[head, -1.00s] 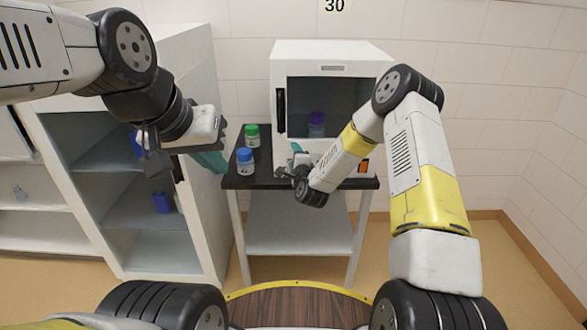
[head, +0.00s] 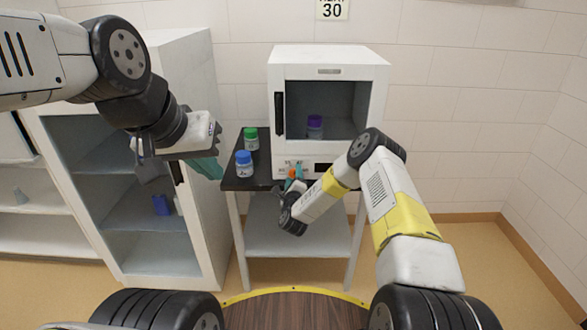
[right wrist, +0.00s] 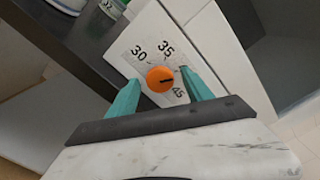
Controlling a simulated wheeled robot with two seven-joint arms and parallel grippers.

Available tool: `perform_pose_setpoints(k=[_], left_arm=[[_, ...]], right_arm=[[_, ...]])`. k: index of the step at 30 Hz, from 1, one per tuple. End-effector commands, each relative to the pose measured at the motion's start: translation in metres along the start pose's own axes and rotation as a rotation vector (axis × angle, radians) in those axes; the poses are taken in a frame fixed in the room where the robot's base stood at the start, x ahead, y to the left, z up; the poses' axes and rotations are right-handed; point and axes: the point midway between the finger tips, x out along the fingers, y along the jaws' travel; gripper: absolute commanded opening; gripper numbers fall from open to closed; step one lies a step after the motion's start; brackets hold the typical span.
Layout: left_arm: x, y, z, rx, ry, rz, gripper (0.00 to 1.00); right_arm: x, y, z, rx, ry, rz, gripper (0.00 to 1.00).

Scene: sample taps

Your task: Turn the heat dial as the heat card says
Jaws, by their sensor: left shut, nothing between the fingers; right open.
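The heat card (head: 332,10) on the wall reads 30; its top line is cut off. The orange heat dial (right wrist: 160,79) sits on the white front panel of the oven-like cabinet (head: 330,58). Its dark mark points right in the right wrist view, on the side of 45; 30 and 35 show above it, and a finger hides part of the scale. My right gripper (right wrist: 159,77) is open, its teal fingers on either side of the dial; I cannot tell if they touch it. My left gripper (head: 207,167) is shut and empty, left of the black table.
A blue-capped jar (head: 244,164) and a green-capped jar (head: 251,139) stand on the black tabletop (head: 236,183), left of the cabinet. A purple-capped jar (head: 315,127) is inside the cabinet. An open shelf unit (head: 140,250) stands at left, close to my left gripper.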

Motion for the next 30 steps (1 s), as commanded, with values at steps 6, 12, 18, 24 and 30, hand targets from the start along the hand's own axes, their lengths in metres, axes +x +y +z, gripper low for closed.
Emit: perform_pose_setpoints(k=[6, 12, 18, 24, 30], left_arm=[[0.0, 0.0, 0.0, 0.0, 0.0, 0.0, 0.0], [0.0, 0.0, 0.0, 0.0, 0.0, 0.0, 0.0], [0.0, 0.0, 0.0, 0.0, 0.0, 0.0, 0.0], [0.0, 0.0, 0.0, 0.0, 0.0, 0.0, 0.0], [0.0, 0.0, 0.0, 0.0, 0.0, 0.0, 0.0]], right_arm=[[0.0058, 0.0003, -0.0001, 0.0, 0.0, 0.001, 0.59], [0.0055, 0.0003, -0.0002, -0.001, 0.0, 0.002, 0.45], [0.0053, 0.0004, -0.0002, -0.001, 0.0, 0.002, 0.06], [0.0052, 0.0005, -0.0002, -0.007, 0.0, 0.002, 0.0], [0.0052, 0.0005, -0.0001, -0.06, -0.001, 0.002, 0.0]])
